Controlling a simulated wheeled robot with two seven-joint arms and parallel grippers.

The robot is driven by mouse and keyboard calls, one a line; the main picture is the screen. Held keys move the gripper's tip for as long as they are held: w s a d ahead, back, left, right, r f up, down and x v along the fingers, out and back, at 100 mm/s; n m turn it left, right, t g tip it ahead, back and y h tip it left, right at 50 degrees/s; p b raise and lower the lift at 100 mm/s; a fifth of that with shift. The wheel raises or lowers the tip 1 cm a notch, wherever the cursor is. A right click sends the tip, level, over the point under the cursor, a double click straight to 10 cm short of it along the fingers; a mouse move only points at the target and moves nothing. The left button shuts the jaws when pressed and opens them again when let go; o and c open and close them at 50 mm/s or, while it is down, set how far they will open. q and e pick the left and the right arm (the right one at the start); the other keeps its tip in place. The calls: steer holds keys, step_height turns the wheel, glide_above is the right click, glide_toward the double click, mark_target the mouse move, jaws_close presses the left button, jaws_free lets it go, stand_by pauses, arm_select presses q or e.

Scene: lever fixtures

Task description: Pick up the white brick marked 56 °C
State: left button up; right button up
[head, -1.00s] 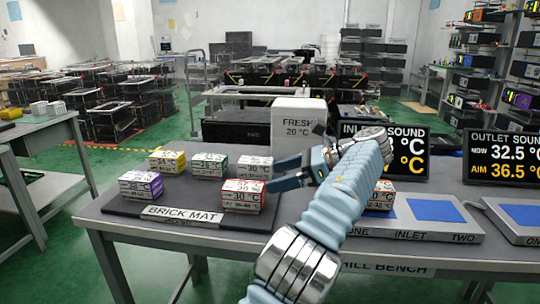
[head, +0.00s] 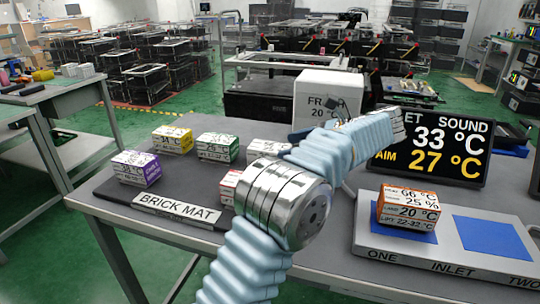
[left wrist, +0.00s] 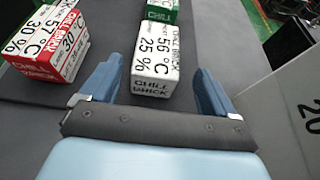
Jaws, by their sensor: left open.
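The white brick (left wrist: 155,62) marked 56 °C and 25 % lies between the two blue fingers of my left gripper (left wrist: 158,68) in the left wrist view, with a gap on both sides. The gripper is open and empty. In the head view the white brick (head: 268,148) stands at the mat's back right, its lower part hidden by my left arm. My right gripper is in neither view.
A red brick (left wrist: 46,45) and a green brick (left wrist: 161,12) are close by in the wrist view. Purple (head: 136,168) and yellow (head: 172,140) bricks share the brick mat (head: 112,192). A white box (head: 328,88) stands right of the gripper. An orange brick (head: 408,205) sits on the inlet plate.

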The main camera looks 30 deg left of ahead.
mark_target(269, 150)
arm_select(q)
steer(key=x, duration=0.6)
steer(key=shift+s+a, duration=0.2)
steer(key=shift+s, duration=0.1)
steer(key=c, duration=1.3)
steer(key=shift+o, duration=0.2)
